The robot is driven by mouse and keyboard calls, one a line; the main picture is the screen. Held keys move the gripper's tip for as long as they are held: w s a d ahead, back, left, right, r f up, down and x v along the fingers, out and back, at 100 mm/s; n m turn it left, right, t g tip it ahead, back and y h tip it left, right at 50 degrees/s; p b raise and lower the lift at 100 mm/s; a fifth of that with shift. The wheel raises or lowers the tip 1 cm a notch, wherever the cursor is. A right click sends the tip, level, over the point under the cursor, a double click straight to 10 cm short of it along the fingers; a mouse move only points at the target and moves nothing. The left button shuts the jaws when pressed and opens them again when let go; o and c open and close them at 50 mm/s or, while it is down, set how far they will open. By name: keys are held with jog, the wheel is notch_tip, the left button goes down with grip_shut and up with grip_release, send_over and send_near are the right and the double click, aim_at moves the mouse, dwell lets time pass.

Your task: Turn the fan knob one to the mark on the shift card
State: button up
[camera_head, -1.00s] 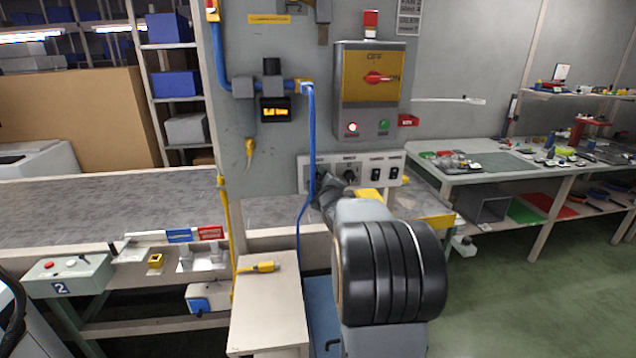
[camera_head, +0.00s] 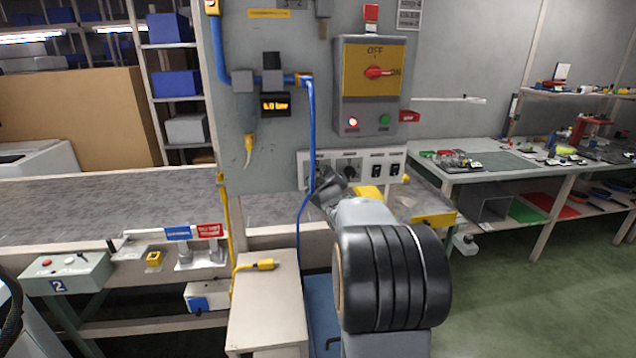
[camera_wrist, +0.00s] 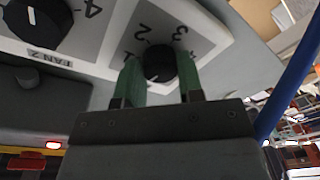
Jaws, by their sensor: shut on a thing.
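In the wrist view a black round knob (camera_wrist: 160,64) sits on a white label plate with the digits 2, 3 and 4 seen upside down around it. My gripper (camera_wrist: 160,75) has its green fingers on both sides of this knob, shut on it. The knob's pointer line is not clear. A second black knob (camera_wrist: 36,22), labelled FAN 2, is at the upper left with a white pointer line. In the head view my gripper (camera_head: 322,182) is at the left end of the control panel (camera_head: 395,157) and hides the gripped knob; the second knob (camera_head: 350,172) shows beside it.
A yellow switch box (camera_head: 370,85) with a red handle hangs above the panel. A blue hose (camera_head: 310,130) runs down by my gripper. A printed sheet (camera_head: 409,14) is on the wall at the top; its text is unreadable.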

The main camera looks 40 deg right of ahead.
jog(key=shift+f+m+h+b, duration=0.1)
jog(key=shift+m+h+b, duration=0.2)
jog(key=shift+m+b, duration=1.45)
jog(key=shift+f+m+h+b, duration=0.1)
jog(key=shift+m+h+b, duration=0.25)
jog(key=shift+m, duration=2.9)
jog(key=o, duration=0.7)
jog(key=shift+w+a, duration=0.1)
jog(key=shift+w, duration=0.05)
jog(key=shift+o, duration=1.1)
jog(key=shift+r, duration=0.1)
jog(key=b+v, duration=0.1)
jog(key=v, duration=1.3)
